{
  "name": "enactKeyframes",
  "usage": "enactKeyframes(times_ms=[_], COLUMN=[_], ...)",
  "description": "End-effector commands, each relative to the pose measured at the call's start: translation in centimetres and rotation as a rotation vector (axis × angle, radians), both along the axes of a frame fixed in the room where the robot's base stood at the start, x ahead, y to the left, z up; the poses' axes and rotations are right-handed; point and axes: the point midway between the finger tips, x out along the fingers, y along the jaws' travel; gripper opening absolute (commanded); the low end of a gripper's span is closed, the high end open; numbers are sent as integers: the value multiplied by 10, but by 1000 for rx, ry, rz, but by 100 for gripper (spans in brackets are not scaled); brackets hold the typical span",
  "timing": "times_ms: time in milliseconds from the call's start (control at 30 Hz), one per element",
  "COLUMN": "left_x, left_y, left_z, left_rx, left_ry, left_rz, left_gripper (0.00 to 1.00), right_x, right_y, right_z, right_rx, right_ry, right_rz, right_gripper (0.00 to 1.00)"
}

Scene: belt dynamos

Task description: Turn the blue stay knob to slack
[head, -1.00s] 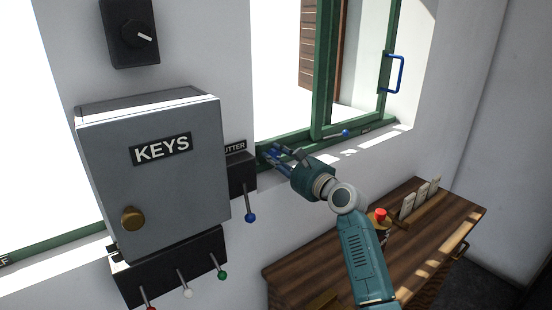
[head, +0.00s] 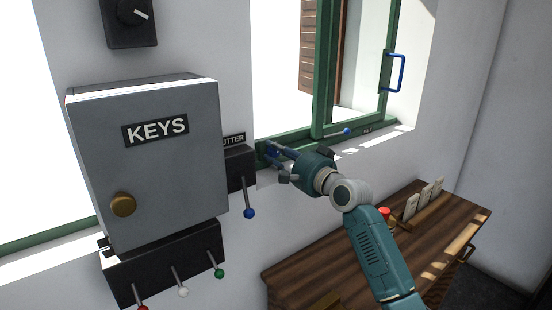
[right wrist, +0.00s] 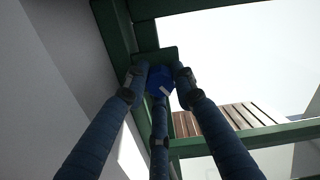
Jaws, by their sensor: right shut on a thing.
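The blue stay knob (right wrist: 161,79) sits on a green plate in the corner of the green window frame, in the right wrist view. It has a small white mark on its face. My right gripper (head: 271,151) reaches it at the lower left corner of the window. Its blue fingers are shut on the knob, with fingertips around its sides, in the right wrist view (right wrist: 161,82). In the head view the gripper largely hides the knob. My left gripper is not in view.
A grey KEYS cabinet (head: 150,165) and a black lever box (head: 240,169) with a blue-tipped lever (head: 249,212) are left of my gripper. A blue-ended rod (head: 346,131) lies along the sill. A wooden desk (head: 440,225) stands below right.

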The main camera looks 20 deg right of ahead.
Motion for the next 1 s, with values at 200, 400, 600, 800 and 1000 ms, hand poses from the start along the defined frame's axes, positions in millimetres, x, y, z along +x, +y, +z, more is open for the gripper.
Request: enactKeyframes(times_ms=[200,400,600,800,1000], left_x=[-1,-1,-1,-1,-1], left_y=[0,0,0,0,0], left_z=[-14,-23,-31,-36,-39], left_rx=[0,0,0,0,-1], left_ry=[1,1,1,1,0], left_rz=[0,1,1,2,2], left_gripper=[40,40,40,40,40], right_x=[0,0,0,0,0], right_y=[0,0,1,0,0], right_z=[-6,-6,-7,-7,-7], right_rx=[-198,-377,-554,-717,-845], right_ry=[-64,-129,-191,-249,-295], right_rz=[2,2,4,4,5], right_gripper=[0,0,0,0,0])
